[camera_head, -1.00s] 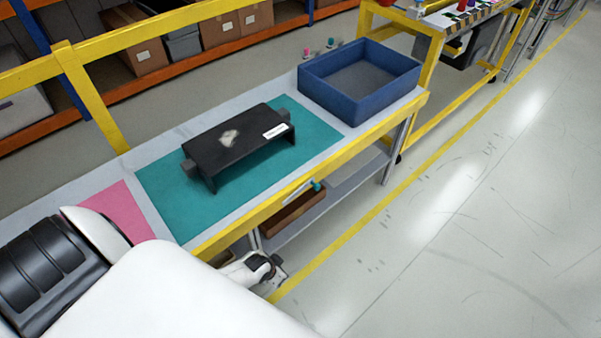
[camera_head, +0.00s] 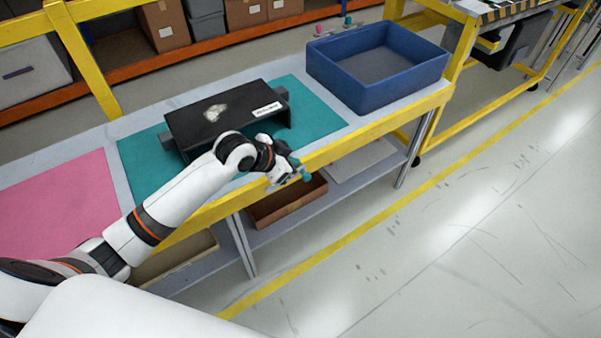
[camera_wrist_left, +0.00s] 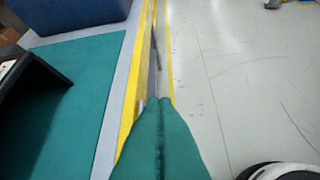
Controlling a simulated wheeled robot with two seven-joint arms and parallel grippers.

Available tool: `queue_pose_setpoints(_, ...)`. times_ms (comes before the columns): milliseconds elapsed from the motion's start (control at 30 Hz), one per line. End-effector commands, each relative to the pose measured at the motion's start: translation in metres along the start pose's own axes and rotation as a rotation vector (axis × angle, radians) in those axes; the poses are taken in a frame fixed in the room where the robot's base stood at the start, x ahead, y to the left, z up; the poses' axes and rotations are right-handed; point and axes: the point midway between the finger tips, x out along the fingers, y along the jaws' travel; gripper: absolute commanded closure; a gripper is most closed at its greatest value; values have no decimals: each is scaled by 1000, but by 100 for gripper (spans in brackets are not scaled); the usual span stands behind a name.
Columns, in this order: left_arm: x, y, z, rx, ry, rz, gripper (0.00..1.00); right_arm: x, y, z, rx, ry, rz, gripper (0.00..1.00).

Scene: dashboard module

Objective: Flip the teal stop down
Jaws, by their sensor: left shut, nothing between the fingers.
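My left gripper (camera_head: 304,175) is at the yellow front rail of the workbench, just outside its edge. Its teal fingers (camera_wrist_left: 160,145) are shut together, with a dark seam between them and nothing held. The teal stop sat on this rail in the earlier head view. Now the gripper overlaps that spot, and I cannot separate the stop's teal from the fingers or tell its angle. In the left wrist view a small pale piece (camera_wrist_left: 140,107) shows on the rail beside the fingertips; it may be part of the stop's mount. My right gripper is out of view.
A black dashboard module (camera_head: 240,104) stands on a teal mat (camera_head: 318,118). A blue bin (camera_head: 350,91) is at the bench's right end, and a pink mat (camera_head: 60,205) lies at left. A brown tray (camera_head: 290,205) sits on the lower shelf. Floor in front is clear.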

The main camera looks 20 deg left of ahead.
Motion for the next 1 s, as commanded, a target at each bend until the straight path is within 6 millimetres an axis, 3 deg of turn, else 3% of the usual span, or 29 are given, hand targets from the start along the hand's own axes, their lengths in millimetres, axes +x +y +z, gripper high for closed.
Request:
queue_pose_setpoints(200, 49, 0, 0, -3, -1, 0, 100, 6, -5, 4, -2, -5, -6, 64)
queue_pose_setpoints(400, 73, 0, -19, -2, 1, 1, 100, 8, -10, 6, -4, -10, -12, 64)
queue_pose_setpoints(1000, 84, 0, -29, -1, 0, 1, 100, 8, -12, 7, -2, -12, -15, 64)
